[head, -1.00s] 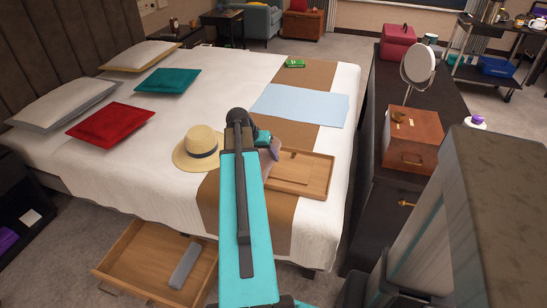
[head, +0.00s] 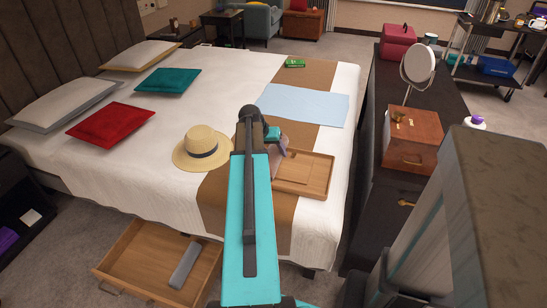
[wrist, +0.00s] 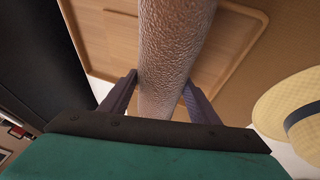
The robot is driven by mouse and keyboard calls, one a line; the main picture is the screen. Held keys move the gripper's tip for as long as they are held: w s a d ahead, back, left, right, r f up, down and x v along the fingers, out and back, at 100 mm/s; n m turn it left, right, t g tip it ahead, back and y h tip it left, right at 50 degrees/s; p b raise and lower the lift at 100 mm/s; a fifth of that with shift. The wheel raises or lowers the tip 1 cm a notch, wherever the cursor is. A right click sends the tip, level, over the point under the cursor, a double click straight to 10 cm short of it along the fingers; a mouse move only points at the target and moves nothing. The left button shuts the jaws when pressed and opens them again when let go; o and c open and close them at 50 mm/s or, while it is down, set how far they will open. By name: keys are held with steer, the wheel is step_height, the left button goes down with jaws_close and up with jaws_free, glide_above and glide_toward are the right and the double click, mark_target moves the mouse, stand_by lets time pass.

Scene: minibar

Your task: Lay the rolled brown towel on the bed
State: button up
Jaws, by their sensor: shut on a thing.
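The rolled brown towel (wrist: 172,45) shows in the wrist view as a textured, pale brown roll running up between the fingers. My gripper (wrist: 160,98) is shut on it, with one finger on each side. In the head view my gripper (head: 277,142) is over the near right part of the bed (head: 225,90), just beyond the wooden tray's left edge. The towel is mostly hidden behind my arm there. The wrist view shows it over the tray, and I cannot tell whether it touches anything.
A wooden tray (head: 318,172) lies on the brown runner, with a straw hat (head: 203,150) to the left. A light blue cloth (head: 310,103) and green packet (head: 295,63) lie farther back. A drawer (head: 135,272) stands open at the front. White cover around the red pillow (head: 110,124) is partly clear.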

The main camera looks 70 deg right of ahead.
steer(key=shift+f, duration=1.3)
steer(key=shift+f, duration=0.6)
steer(key=o, duration=1.2)
steer(key=shift+r, duration=0.2)
steer(key=shift+r, duration=0.6)
steer(key=v, duration=1.1)
steer(key=shift+w+a+r, duration=0.1)
steer(key=shift+a+r, duration=0.15)
